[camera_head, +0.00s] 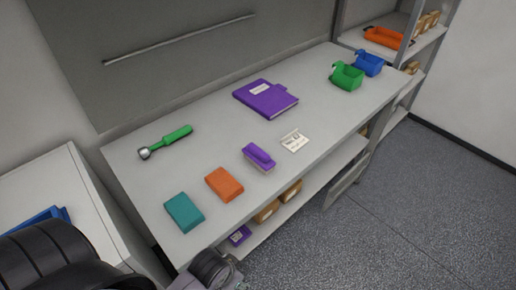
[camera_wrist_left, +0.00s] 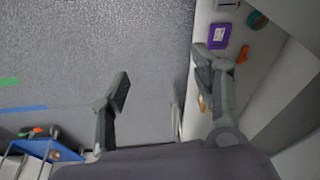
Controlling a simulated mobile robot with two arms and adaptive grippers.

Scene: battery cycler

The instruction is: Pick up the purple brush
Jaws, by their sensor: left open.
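The purple brush (camera_head: 258,157) lies on the grey workbench in the head view, between an orange block and a small white card. My left arm comes in at the lower left of the head view, ending at the bench's front edge, well short of the brush; its fingertips are not visible there. In the left wrist view my left gripper (camera_wrist_left: 165,85) is open, with nothing between its fingers but floor behind. I cannot make out the brush in the wrist view. My right gripper is not in view.
The bench (camera_head: 215,130) also holds an orange block (camera_head: 224,184), a teal block (camera_head: 184,212), a green-handled tool (camera_head: 168,141), a purple binder (camera_head: 265,98), a white card (camera_head: 294,141), a green bin (camera_head: 346,75) and a blue bin (camera_head: 369,63). Boxes sit on the shelf below.

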